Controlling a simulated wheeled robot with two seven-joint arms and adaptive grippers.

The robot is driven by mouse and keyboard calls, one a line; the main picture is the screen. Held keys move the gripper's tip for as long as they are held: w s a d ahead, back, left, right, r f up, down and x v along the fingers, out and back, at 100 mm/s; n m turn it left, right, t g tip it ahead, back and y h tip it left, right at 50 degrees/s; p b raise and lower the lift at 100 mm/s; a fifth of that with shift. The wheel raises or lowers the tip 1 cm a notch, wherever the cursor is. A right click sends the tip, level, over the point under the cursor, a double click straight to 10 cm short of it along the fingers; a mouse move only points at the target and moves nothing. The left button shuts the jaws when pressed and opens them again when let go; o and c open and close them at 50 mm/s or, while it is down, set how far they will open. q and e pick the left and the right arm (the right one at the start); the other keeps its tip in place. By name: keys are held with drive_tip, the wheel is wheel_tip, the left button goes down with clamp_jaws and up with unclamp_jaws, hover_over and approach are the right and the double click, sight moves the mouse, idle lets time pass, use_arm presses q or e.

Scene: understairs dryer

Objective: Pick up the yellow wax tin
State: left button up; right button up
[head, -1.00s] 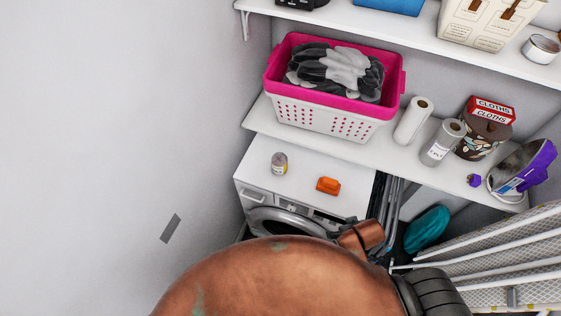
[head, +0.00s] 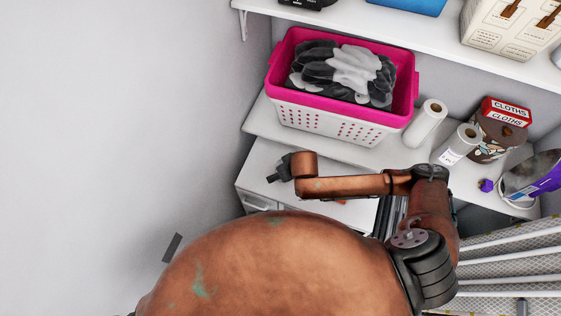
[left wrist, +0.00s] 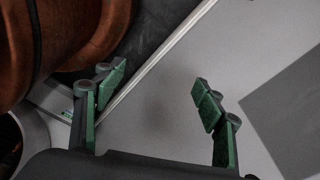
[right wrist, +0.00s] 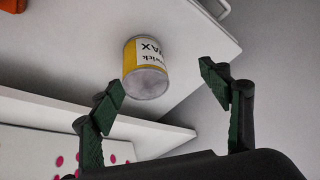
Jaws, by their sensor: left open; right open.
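The yellow wax tin (right wrist: 146,68) shows in the right wrist view, a small can with a yellow and white label on a white top. In the head view my right arm hides it. My right gripper (right wrist: 163,84) is open; the tin appears ahead of its fingertips, nearer the left finger in the picture, not gripped. In the head view the right gripper (head: 279,171) is above the white dryer top (head: 258,183). My left gripper (left wrist: 160,82) is open and empty in the left wrist view, facing a plain pale surface; the head view does not show it.
A pink and white laundry basket (head: 345,122) stands on the shelf above the dryer. Paper rolls, a bottle (head: 456,146) and a cloths box (head: 506,112) stand right of it. The wall is at left. An orange item (right wrist: 84,7) lies on the dryer top.

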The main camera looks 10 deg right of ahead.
drive_tip(key=shift+w+d+m+h, duration=0.3)
drive_tip(key=shift+w+d, duration=0.55)
drive_tip(key=shift+d, duration=0.25)
drive_tip(key=shift+w+d+f, duration=0.1)
drive_tip(key=shift+w+f, duration=0.15)
drive_tip(key=shift+f, duration=0.1)
drive_tip(key=shift+x, duration=0.8)
drive_tip(key=x, duration=0.4)
drive_tip(key=shift+a+f+p, duration=0.2)
drive_tip(key=shift+p, duration=0.15)
drive_tip(key=shift+w+f, duration=0.1)
drive_tip(key=shift+f, duration=0.4)
use_arm(q)
drive_tip(key=shift+r, duration=0.35)
drive_tip(key=shift+s, duration=0.1)
use_arm(e)
drive_tip(key=shift+c, duration=0.6)
use_arm(q)
drive_tip(key=shift+s, duration=0.15)
use_arm(e)
drive_tip(key=c, duration=1.4)
